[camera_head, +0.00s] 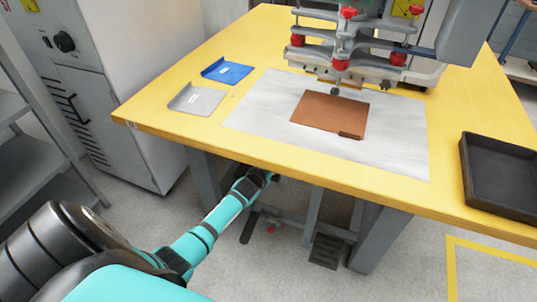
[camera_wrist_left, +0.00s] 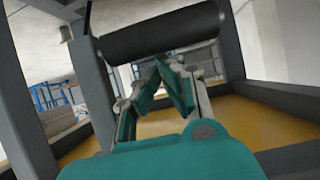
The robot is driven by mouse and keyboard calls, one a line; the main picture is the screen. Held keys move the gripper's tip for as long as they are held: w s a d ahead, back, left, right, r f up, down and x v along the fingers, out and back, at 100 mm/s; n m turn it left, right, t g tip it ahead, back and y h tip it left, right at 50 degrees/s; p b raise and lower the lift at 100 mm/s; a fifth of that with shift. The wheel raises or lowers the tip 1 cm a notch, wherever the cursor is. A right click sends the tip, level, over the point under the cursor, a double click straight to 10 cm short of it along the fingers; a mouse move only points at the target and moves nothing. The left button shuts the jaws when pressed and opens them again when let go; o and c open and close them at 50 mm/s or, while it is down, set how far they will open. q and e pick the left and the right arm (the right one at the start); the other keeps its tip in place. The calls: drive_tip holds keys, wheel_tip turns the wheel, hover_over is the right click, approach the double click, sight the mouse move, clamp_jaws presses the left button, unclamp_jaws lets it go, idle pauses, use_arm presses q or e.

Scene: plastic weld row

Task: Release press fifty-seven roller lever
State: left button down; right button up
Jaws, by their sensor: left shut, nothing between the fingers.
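The press (camera_head: 372,62), with red knobs and a grey head, stands at the back of the yellow table (camera_head: 160,122). In the left wrist view a thick black roller (camera_wrist_left: 160,32) lies across the top, close in front of my left gripper (camera_wrist_left: 172,68). The gripper's teal fingers are shut and empty, with tips just below the roller; I cannot tell whether they touch it. In the head view my left gripper (camera_head: 264,177) is low, at the table's front edge and partly under it. My right gripper is not in view.
A brown sheet (camera_head: 330,112) lies on a pale mat (camera_head: 250,122) under the press. Blue (camera_head: 228,72) and grey (camera_head: 197,99) plates lie left, a black tray (camera_head: 500,200) right. Below are a table leg (camera_head: 380,240) and a pedal (camera_head: 328,250).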

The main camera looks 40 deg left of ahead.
use_arm(q)
drive_tip(key=v, duration=1.1)
drive_tip(key=shift+s, duration=0.35)
drive_tip(key=s+d+f+m+g+h, duration=0.1)
drive_tip(key=s+d+f+m+g, duration=0.15)
drive_tip(key=s+d+f, duration=0.5)
drive_tip(key=s+d+f+m+g+h, duration=0.1)
drive_tip(key=s+d+f+g, duration=0.3)
drive_tip(key=s+f, duration=0.6)
drive_tip(key=s+d+f+m+g+h, duration=0.1)
drive_tip(key=s+d+f+g, duration=0.35)
drive_tip(key=s+f, duration=0.45)
drive_tip(key=s+a+r+p, duration=0.2)
drive_tip(key=s+p, duration=1.3)
drive_tip(key=s, duration=0.1)
drive_tip(key=shift+s+r+m, duration=0.3)
drive_tip(key=shift+s+m, duration=0.05)
drive_tip(key=shift+s, duration=0.05)
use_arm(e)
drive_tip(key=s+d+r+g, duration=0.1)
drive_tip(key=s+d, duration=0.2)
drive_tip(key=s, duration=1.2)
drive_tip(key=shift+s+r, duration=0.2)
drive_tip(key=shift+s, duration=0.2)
